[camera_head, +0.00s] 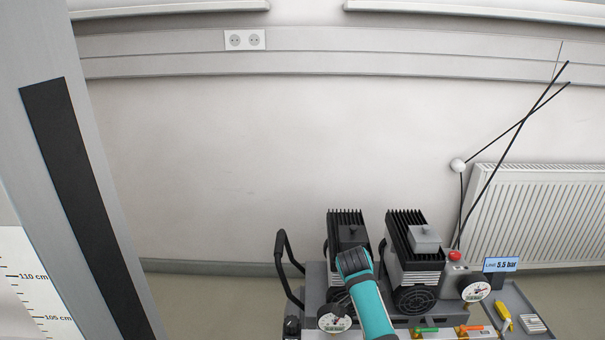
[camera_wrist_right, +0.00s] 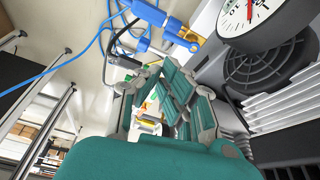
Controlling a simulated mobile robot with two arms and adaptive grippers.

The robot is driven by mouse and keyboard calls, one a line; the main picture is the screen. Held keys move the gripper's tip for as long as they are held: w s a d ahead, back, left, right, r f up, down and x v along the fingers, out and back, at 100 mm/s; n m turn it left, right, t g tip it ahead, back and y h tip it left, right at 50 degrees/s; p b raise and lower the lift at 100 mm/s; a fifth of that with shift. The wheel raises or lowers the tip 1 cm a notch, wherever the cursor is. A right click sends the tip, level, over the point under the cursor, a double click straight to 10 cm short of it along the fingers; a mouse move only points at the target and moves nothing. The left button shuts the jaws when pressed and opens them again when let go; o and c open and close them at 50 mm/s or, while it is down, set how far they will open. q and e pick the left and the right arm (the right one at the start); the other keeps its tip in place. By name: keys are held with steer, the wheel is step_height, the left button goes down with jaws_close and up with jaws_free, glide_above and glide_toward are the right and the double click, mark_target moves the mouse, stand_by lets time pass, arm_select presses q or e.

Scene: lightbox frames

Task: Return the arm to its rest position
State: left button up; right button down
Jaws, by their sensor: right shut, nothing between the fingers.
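My right arm (camera_head: 370,305) shows in the head view as a teal link with a dark grey end, rising from the bottom edge in front of the compressor unit. No fingers can be made out there. In the right wrist view my right gripper (camera_wrist_right: 164,82) has its teal and grey fingers brought together, with nothing held between them. It is close beside a compressor's black fan grille (camera_wrist_right: 265,70) and a round gauge (camera_wrist_right: 248,14). My left gripper is in neither view.
Two black-finned compressors (camera_head: 413,245) stand on a grey unit with a black handle (camera_head: 285,262) and a red button (camera_head: 455,255). Blue hoses and a blue fitting (camera_wrist_right: 150,14) are near the right gripper. A radiator (camera_head: 540,215) is at right. Floor shows at left.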

steer(key=s+d+f+n+t+y, duration=0.1)
steer(key=s+f+n, duration=0.3)
steer(key=s, duration=0.3)
steer(key=s+d+f+n, duration=0.1)
steer(key=s+f+n, duration=0.25)
steer(key=s, duration=0.45)
steer(key=s+a+r+n+t+y, duration=0.1)
steer(key=s+a+r+n+y, duration=0.1)
steer(key=s+r+n, duration=0.5)
steer(key=s+a+n+t+y, duration=0.15)
steer(key=s+n, duration=0.35)
steer(key=s, duration=0.7)
step_height(320, 180, down, 29)
steer(key=s+g, duration=0.2)
steer(key=s, duration=0.1)
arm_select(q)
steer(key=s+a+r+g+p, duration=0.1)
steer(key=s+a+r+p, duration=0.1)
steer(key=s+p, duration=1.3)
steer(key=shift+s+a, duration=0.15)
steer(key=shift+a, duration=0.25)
arm_select(e)
steer(key=s+d+r, duration=0.2)
steer(key=s, duration=1.2)
steer(key=shift+s+d+g, duration=0.25)
steer(key=shift+d+g, duration=0.1)
steer(key=shift+r+h, duration=0.1)
steer(key=shift+h, duration=0.15)
